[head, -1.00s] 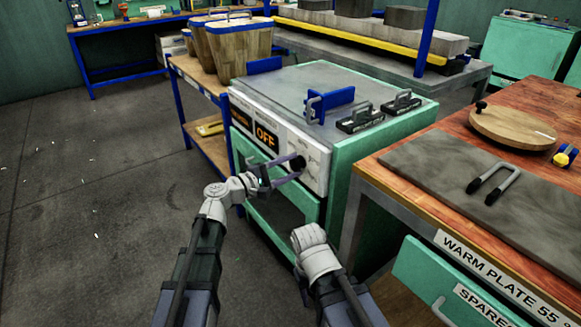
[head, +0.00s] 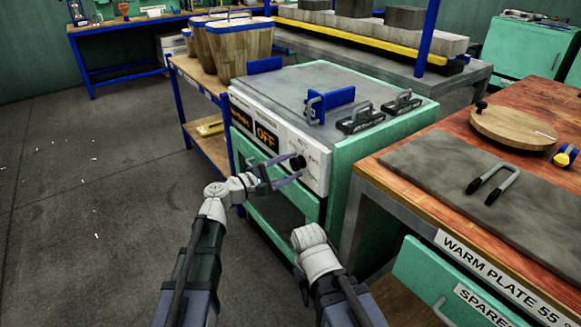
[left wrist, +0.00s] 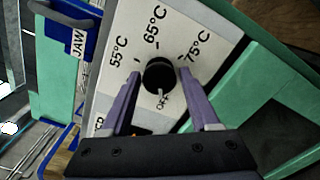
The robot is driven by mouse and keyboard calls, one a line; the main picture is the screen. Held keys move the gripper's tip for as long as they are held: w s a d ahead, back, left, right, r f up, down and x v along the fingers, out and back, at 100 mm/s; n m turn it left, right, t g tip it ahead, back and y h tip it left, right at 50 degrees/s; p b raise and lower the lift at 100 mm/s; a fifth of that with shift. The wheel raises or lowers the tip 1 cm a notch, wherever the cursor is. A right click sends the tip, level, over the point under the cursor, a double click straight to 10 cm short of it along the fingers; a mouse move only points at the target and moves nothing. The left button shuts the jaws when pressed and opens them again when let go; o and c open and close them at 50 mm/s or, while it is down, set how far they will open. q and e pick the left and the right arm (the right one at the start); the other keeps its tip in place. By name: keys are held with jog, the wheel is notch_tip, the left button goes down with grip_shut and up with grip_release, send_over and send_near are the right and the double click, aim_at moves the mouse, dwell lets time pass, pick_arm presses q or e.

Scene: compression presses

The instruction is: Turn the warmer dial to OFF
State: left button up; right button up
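The warmer (head: 385,150) is a green cabinet with a grey top and a white control panel. Its black dial (head: 298,162) sits on the panel's right part, and the lit display (head: 266,136) beside it reads OFF. In the left wrist view the dial (left wrist: 159,75) has its pale mark pointing down at the OFF label, away from 55°C, 65°C and 75°C. My left gripper (head: 291,169) is open in front of the panel. In the left wrist view its purple fingers (left wrist: 160,78) lie on either side of the dial with gaps. My right gripper's fingers do not show.
Blue and black-handled fittings stand on the warmer's top. A wooden bench (head: 540,105) with a grey plate (head: 440,170) and an open drawer (head: 440,275) is at the right. A cart with wooden buckets (head: 240,52) is behind left. The floor at left is clear.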

pick_arm(q)
jog(key=shift+o, duration=1.3)
jog(key=v, duration=0.7)
jog(key=shift+s+a, duration=0.25)
jog(key=shift+a, duration=0.05)
